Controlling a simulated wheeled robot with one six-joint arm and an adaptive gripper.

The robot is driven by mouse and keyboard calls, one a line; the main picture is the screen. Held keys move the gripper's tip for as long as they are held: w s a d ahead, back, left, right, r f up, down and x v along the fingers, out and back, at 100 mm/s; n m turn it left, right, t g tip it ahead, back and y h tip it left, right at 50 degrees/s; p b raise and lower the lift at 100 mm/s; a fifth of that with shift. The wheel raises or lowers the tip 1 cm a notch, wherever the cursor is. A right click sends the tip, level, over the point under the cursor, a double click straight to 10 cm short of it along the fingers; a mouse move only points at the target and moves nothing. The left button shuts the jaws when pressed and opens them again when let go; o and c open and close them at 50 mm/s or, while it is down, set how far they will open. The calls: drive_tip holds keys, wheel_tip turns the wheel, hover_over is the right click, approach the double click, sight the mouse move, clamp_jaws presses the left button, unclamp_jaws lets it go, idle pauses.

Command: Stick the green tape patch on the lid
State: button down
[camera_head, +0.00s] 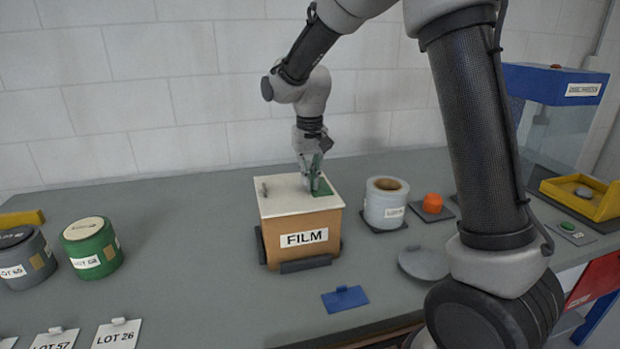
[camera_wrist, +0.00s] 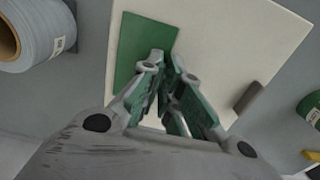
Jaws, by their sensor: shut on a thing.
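The green tape patch (camera_head: 321,187) is at the right side of the cream lid (camera_head: 279,202), which tops the brown FILM box (camera_head: 285,240). In the wrist view the patch (camera_wrist: 142,48) lies flat along one edge of the lid (camera_wrist: 215,40). My gripper (camera_head: 313,188) points down over the patch, its fingers shut on it. In the wrist view the fingers (camera_wrist: 168,75) hide the near corner of the patch and any grip tab. I cannot tell whether the patch touches the lid or hovers just above it.
A small handle (camera_head: 264,190) stands on the lid's left. A grey film roll (camera_head: 386,203) is close to the box's right. A blue patch (camera_head: 345,299) lies in front. A grey disc (camera_head: 423,262) lies front right.

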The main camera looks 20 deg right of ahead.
idle(0.3)
drive_tip(key=c, duration=1.5)
unclamp_jaws()
drive_tip(key=shift+c, duration=0.2)
drive_tip(key=o, duration=0.6)
drive_tip(key=shift+c, duration=0.2)
drive_tip(key=shift+r, duration=3.5)
